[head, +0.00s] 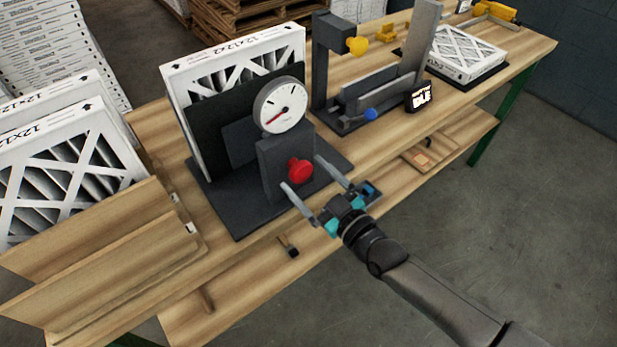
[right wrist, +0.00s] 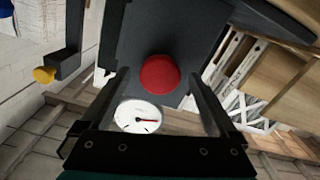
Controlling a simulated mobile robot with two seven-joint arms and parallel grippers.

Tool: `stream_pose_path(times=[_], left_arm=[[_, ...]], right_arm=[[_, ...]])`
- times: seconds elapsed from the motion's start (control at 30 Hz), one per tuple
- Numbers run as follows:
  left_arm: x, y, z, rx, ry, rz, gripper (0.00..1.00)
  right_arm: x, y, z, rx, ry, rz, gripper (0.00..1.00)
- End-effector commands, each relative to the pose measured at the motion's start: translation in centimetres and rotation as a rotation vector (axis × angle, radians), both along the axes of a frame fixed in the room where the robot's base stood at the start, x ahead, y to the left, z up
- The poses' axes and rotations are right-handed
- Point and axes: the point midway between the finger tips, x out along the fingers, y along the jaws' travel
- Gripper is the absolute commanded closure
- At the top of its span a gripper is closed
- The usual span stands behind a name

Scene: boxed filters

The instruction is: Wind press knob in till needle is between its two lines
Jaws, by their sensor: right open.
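The press knob (head: 299,171) is red and sits on the front of a dark press block (head: 272,176). A round white dial (head: 280,105) with a red needle stands above it. In the head view the needle points to the lower left; I cannot make out clearly whether it lies between two lines. My right gripper (head: 300,172) is open, its fingers on either side of the knob and apart from it. In the right wrist view the knob (right wrist: 160,75) lies between the open fingers, with the dial (right wrist: 138,116) beyond. My left gripper is not in view.
A boxed filter (head: 235,62) stands behind the press's dark plate. More filters (head: 60,160) stand in a wooden rack at left. To the right are a dark fixture with a blue knob (head: 370,114), a small display (head: 419,95) and a flat filter (head: 466,54).

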Motion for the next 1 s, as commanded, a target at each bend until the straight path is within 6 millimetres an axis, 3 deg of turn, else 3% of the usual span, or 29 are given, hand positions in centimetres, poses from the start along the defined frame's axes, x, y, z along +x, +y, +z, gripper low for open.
stream_pose_path(times=[0.07, 0.8, 1.0], left_arm=[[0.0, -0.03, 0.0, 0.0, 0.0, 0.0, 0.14], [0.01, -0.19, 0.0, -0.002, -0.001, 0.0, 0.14], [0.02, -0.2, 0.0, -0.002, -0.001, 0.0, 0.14]], right_arm=[[-0.01, 0.0, 0.01, 0.0, 0.0, 0.0, 0.08], [-0.04, -0.05, -0.01, 0.0, 0.0, 0.0, 0.91], [-0.04, -0.05, -0.01, 0.011, 0.008, 0.0, 0.91]])
